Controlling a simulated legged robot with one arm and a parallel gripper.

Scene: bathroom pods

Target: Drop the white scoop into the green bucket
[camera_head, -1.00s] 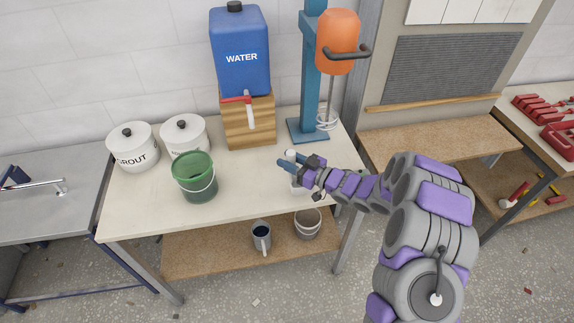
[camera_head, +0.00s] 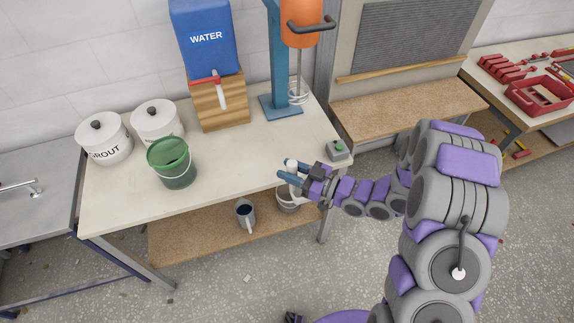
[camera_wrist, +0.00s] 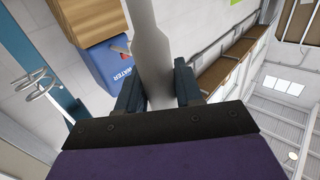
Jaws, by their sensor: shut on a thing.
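The white scoop (camera_head: 292,164) is held in my gripper (camera_head: 287,174), near the right part of the table's front edge. In the wrist view the pale scoop (camera_wrist: 151,45) runs up between the two dark fingers of my gripper (camera_wrist: 158,88), which are shut on it. Its far end leaves the top of that view. The green bucket (camera_head: 178,180) stands upright on the table, left of my gripper and apart from it. A wire handle hangs on the bucket's side. The bucket does not show in the wrist view.
Two white lidded pots (camera_head: 104,142) stand behind the bucket, left of a blue water container (camera_head: 204,38) on a wooden block. An orange mixer (camera_head: 301,25) hangs on a blue stand. A small green-topped box (camera_head: 337,150) sits at the table's right. The tabletop (camera_head: 235,155) is clear between bucket and gripper.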

